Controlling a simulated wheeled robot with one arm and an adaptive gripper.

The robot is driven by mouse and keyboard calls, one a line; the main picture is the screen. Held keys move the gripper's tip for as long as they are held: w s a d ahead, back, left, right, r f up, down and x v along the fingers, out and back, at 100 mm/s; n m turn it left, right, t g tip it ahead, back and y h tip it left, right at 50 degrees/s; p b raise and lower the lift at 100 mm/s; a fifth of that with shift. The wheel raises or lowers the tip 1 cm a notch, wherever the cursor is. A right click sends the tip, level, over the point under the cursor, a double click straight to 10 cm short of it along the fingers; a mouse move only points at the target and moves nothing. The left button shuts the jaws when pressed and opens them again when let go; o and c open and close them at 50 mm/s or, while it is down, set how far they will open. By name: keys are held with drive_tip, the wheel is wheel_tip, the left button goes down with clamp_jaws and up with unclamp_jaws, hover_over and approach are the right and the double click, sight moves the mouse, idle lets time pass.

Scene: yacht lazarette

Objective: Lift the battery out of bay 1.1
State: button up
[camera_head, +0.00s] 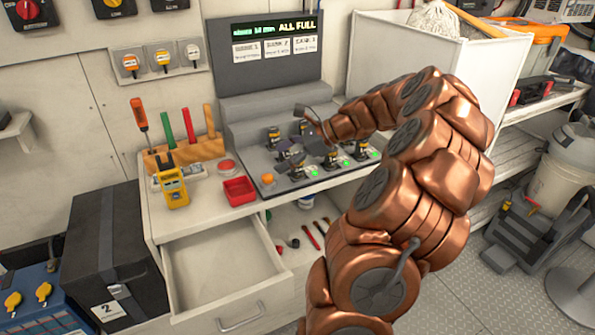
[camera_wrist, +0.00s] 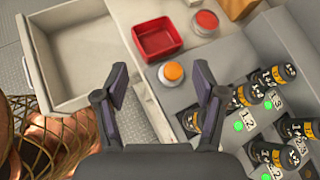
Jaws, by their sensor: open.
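The battery (camera_wrist: 190,122) nearest the orange button is dark with a yellowish band and sits low beside my gripper's right finger in the wrist view. Its own label is hidden; by its place in line with the labels 1.2 and 1.3 it appears to be the one in bay 1.1. It is partly hidden by the finger. My gripper (camera_wrist: 160,88) is open and empty, its fingers spread above the charger's edge. Batteries in bays 1.2 (camera_wrist: 246,95) and 1.3 (camera_wrist: 277,75) stand behind. The grey charging station (camera_head: 245,127) shows in the head view, partly covered by my gripper.
The orange button (camera_wrist: 172,72) is close to the fingers. A red tray (camera_wrist: 157,38) and red button (camera_wrist: 205,20) lie beyond. A drawer (camera_head: 222,268) stands open in front. The display (camera_head: 275,38) reads ALL FULL. Several neighbouring batteries stand close together.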

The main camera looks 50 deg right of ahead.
sight(297, 167)
drive_tip(key=d+f+m, duration=0.1)
drive_tip(key=d, duration=0.2)
drive_tip(key=d+f+m+t+h, duration=0.1)
drive_tip(key=d+m, duration=0.1)
drive_tip(key=d, duration=0.1)
drive_tip(key=s+d+f+m+t, duration=0.1)
drive_tip(key=d, duration=0.2)
drive_tip(key=shift+s+d+f+m+h, duration=0.1)
drive_tip(key=shift+d+f+m+h, duration=0.2)
drive_tip(key=shift+d+m, duration=0.1)
drive_tip(key=shift+p+x, duration=0.4)
drive_tip(key=shift+x, duration=2.3)
drive_tip(key=shift+d+f, duration=0.1)
drive_tip(key=shift+d, duration=0.05)
clamp_jaws()
